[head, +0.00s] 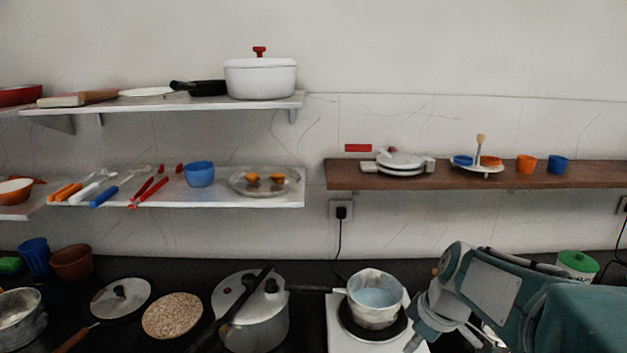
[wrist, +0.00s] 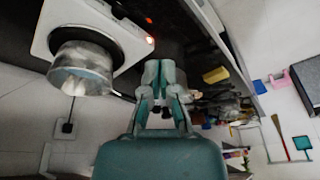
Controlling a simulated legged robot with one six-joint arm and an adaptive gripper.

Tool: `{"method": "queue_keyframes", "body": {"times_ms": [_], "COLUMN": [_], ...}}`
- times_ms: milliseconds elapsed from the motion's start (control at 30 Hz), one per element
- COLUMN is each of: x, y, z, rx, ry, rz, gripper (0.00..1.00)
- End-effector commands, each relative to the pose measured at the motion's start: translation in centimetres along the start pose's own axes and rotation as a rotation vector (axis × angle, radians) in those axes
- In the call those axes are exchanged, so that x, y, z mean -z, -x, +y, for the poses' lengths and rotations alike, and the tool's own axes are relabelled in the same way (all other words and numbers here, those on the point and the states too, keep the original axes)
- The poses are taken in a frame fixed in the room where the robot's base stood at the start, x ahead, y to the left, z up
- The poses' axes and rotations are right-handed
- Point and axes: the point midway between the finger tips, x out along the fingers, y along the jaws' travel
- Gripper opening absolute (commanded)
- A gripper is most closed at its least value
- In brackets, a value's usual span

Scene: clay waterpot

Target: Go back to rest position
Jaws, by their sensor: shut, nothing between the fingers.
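My gripper (wrist: 158,68) is shut and empty, its two fingers together in the wrist view. In the head view my arm reaches in from the right, bent down over the counter, with its end low beside the white stove. A metal pot (head: 374,298) with pale blue inside stands on the stove's dark burner, just left of my arm. The pot (wrist: 82,72) also shows in the wrist view, left of my fingers and apart from them.
The white stove (head: 338,335) sits on the dark counter. A large lidded pot (head: 262,315) stands to its left, and a green-lidded container (head: 578,263) is behind my arm. A brown shelf (head: 585,178) and white shelves (head: 160,107) hang above. The wall between counter and shelves is mostly clear.

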Motion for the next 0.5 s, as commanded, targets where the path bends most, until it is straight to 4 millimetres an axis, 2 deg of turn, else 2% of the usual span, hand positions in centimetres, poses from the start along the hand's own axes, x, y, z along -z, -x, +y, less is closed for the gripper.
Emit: {"method": "queue_keyframes", "body": {"times_ms": [33,200,500], "x": [-0.2,-1.5,-4.7], "y": [1.1,3.4,5.8], "z": [-1.4,-5.1,-10.8], "rx": [-0.034,-0.136,-0.300], "ry": [-0.049,-0.253,-0.613], "rz": [0.000,0.009,0.116], "gripper": [0.00,0.00,0.00]}}
